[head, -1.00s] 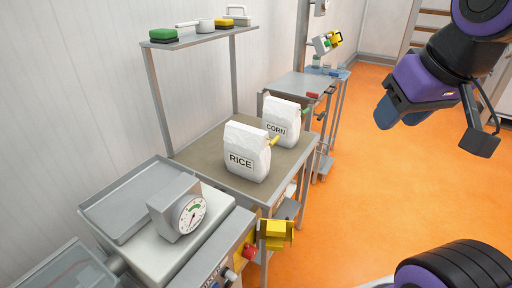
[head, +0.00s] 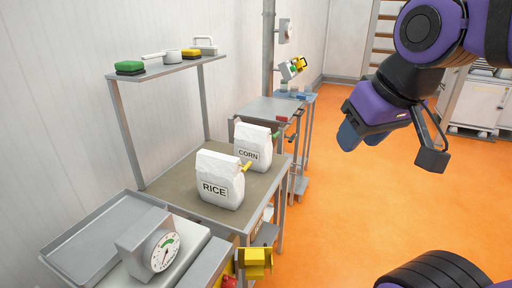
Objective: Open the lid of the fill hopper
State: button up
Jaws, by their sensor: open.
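My gripper (head: 350,135) hangs at the right above the orange floor, with blue fingers pointing down and left. It is open and holds nothing, well apart from the tables and bags. I cannot make out a fill hopper or its lid in the head view.
A table (head: 182,188) along the left wall bears a rice bag (head: 220,180) and a corn bag (head: 253,146). A scale (head: 150,247) and a grey tray (head: 100,238) stand nearer. A shelf (head: 172,68) holds green and white items.

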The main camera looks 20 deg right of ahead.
aim_at(262, 108)
jog(key=i+l, duration=0.15)
jog(key=l, duration=0.25)
jog(key=i+l, duration=0.15)
jog(key=l, duration=0.2)
jog(key=i+l+u, duration=0.1)
jog(key=l, duration=0.3)
jog(key=i+l, duration=0.2)
jog(key=l, duration=0.2)
jog(key=i+l, duration=0.3)
jog(key=i+l+u, duration=0.15)
jog(key=i+l, duration=0.15)
jog(key=i, duration=0.2)
